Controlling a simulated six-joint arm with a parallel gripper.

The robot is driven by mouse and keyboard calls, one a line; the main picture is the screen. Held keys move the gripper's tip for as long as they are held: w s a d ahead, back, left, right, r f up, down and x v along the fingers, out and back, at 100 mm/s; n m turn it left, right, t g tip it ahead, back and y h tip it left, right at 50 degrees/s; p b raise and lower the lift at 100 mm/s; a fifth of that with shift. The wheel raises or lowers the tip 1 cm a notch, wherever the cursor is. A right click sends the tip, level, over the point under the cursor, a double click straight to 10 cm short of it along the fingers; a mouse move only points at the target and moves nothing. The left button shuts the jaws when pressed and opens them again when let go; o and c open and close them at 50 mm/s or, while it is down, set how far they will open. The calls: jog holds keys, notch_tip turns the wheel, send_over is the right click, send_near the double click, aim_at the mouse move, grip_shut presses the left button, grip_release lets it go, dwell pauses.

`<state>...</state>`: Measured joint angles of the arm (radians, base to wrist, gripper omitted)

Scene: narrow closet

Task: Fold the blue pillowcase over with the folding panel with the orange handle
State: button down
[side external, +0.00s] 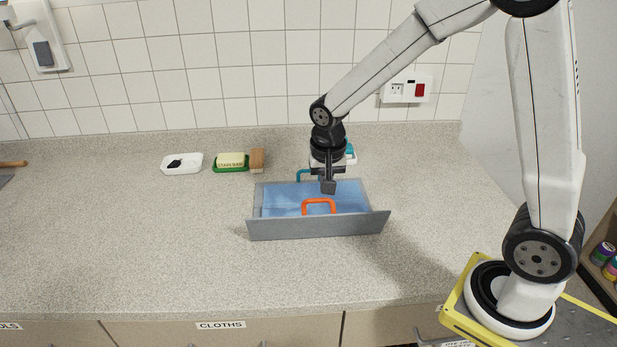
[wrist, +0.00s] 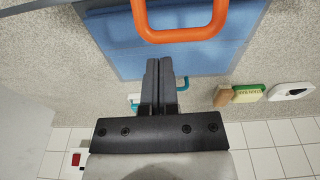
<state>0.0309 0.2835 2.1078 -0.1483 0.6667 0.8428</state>
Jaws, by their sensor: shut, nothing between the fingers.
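The blue pillowcase (side external: 285,196) lies on the grey folding board, behind the grey front panel (side external: 318,228). It also shows in the wrist view (wrist: 112,50). The front panel appears tilted up and hides the pillowcase's near part. The orange handle (side external: 319,201) shows at the panel's top edge, and in the wrist view (wrist: 182,35) it spans the top middle. My gripper (side external: 328,187) is shut and empty, pointing down above the far part of the board, behind the orange handle. Its fingers show together in the wrist view (wrist: 166,63), apart from the handle.
A teal handle (side external: 307,174) stands at the board's back edge. A tiled wall closes the back. The counter left of the board is clear.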

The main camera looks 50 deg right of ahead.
jog(key=shift+s+a+f+t+h, duration=0.4)
jog(key=shift+s+a+f, duration=0.6)
jog(key=shift+s+a, duration=0.55)
jog(key=shift+s+a+f+t+h, duration=0.4)
jog(key=shift+s+a+f, duration=0.55)
jog(key=shift+s+a, duration=0.55)
jog(key=shift+s+a+f+t+h, duration=0.35)
jog(key=shift+s+a+f, duration=0.65)
jog(key=shift+s+a, duration=0.55)
jog(key=shift+s+a+f, duration=0.25)
jog(key=shift+f, duration=0.4)
jog(key=shift+s+a+f, duration=0.25)
jog(key=shift+f, duration=0.4)
jog(key=shift+r, duration=0.15)
jog(key=s+a+r, duration=0.4)
jog(key=s+a, duration=0.3)
jog(key=shift+s+a, duration=0.25)
jog(key=shift+a, duration=0.15)
